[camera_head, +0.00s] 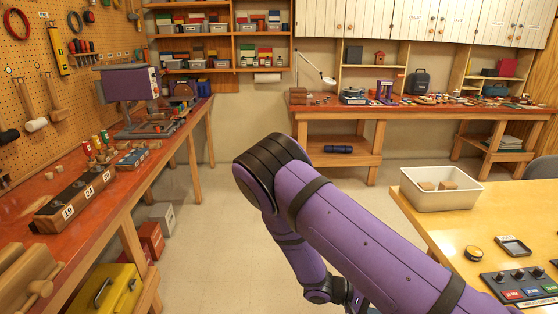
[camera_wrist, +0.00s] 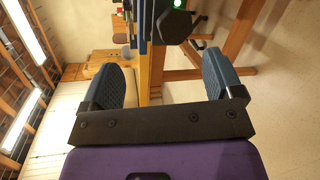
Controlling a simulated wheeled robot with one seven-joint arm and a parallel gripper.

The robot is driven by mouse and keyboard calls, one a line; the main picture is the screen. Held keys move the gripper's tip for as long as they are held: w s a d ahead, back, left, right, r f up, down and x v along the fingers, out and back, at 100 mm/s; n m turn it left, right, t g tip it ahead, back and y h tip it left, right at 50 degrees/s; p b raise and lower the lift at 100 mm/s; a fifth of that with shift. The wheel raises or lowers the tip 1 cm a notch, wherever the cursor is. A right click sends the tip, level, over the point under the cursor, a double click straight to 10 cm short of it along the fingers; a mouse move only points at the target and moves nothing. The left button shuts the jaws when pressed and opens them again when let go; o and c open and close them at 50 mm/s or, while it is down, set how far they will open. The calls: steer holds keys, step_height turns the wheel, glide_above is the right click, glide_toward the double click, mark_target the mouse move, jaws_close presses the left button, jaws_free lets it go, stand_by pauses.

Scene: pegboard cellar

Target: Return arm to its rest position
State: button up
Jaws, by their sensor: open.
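My purple arm (camera_head: 340,215) reaches up from the lower right in the head view, bends at a black joint, and its forearm drops down to the bottom edge. The fingers are not clearly visible there. In the wrist view, my gripper (camera_wrist: 166,82) shows two dark blue-grey padded fingers set wide apart on a black bar. The gripper is open, and nothing is held between the fingers. A dark object with a green light (camera_wrist: 178,8) shows beyond the fingertips; I cannot tell what it is.
A long red-topped workbench (camera_head: 120,206) runs along the left, under a pegboard. A yellow table (camera_head: 437,228) with a white bin (camera_head: 440,199) stands at the right, close to my arm. A back bench (camera_head: 420,112) lines the far wall. The floor (camera_head: 185,225) between them is clear.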

step_height(320, 180, up, 28)
steer(key=s+m+y, duration=0.3)
steer(key=y, duration=0.8)
steer(key=s+d+r+n+t+y, duration=0.1)
steer(key=s+r+t+y, duration=0.3)
steer(key=s+r, duration=1.1)
steer(key=shift+s+d+r+t, duration=0.35)
steer(key=shift+d+r+t, duration=0.15)
steer(key=shift+r+t, duration=1.2)
steer(key=shift+f, duration=0.15)
